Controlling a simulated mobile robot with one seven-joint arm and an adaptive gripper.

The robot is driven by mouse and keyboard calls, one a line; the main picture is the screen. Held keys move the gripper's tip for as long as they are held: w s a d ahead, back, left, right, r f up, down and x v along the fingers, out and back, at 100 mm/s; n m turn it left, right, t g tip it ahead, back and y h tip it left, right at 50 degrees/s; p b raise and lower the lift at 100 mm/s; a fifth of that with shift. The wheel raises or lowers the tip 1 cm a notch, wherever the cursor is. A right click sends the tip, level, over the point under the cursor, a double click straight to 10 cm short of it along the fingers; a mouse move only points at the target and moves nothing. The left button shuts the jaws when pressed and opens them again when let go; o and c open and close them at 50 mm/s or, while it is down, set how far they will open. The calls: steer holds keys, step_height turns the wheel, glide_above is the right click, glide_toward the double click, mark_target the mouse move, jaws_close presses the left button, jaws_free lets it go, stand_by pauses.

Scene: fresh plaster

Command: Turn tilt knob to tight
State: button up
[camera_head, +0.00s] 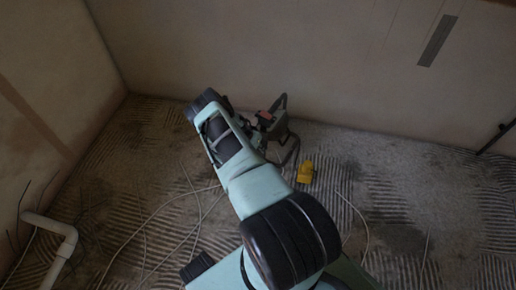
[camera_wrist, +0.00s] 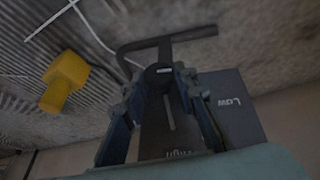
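A dark round knob (camera_wrist: 159,76) with a light mark shows in the wrist view, near the top of a dark panel (camera_wrist: 240,107). The panel bears lettering on its right and lower parts; I cannot read a "tight" mark. My gripper (camera_wrist: 160,84) has its two blue fingers on either side of the knob, with the fingertips close to it. I cannot tell whether they touch or grip it. In the head view the dark machine (camera_head: 274,121) with an orange-red part stands near the wall. My arm hides part of it, and the knob cannot be made out there.
A yellow object (camera_head: 305,172) lies on the rough floor beside the machine; it also shows in the wrist view (camera_wrist: 65,80). A dark bar handle (camera_wrist: 166,40) rises beyond the knob. Pale cables (camera_head: 150,220) cross the floor. A white pipe (camera_head: 62,245) stands at left.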

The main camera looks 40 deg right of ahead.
steer(key=c, duration=0.3)
steer(key=shift+s+d+r+t+p, duration=0.15)
steer(key=shift+t+p, duration=0.25)
steer(key=shift+p, duration=0.2)
steer(key=shift+s+t+y+p, duration=0.1)
steer(key=shift+t+y+p, duration=0.25)
steer(key=shift+t, duration=0.15)
steer(key=shift+s+d+m+t+y+p, duration=0.15)
steer(key=shift+m+t+y+p, duration=0.3)
steer(key=shift+t, duration=0.45)
steer(key=shift+s+d+f+m+t+y+b, duration=0.15)
steer(key=shift+m+t+y+b, duration=0.2)
steer(key=shift+t, duration=0.4)
steer(key=shift+a+f+t+y+b, duration=0.1)
steer(key=shift+t+b, duration=0.4)
steer(key=shift+t, duration=0.2)
steer(key=shift+s+d+f+m+t+y+b, duration=0.15)
steer(key=shift+m+t+y+b, duration=0.2)
steer(key=shift+t, duration=0.4)
steer(key=shift+a+f+m+t+y, duration=0.1)
steer(key=shift+m+t+y, duration=0.1)
steer(key=shift+t, duration=0.7)
steer(key=shift+f+m+t+y, duration=0.1)
steer(key=shift+t+y, duration=0.1)
steer(key=shift+t, duration=1.2)
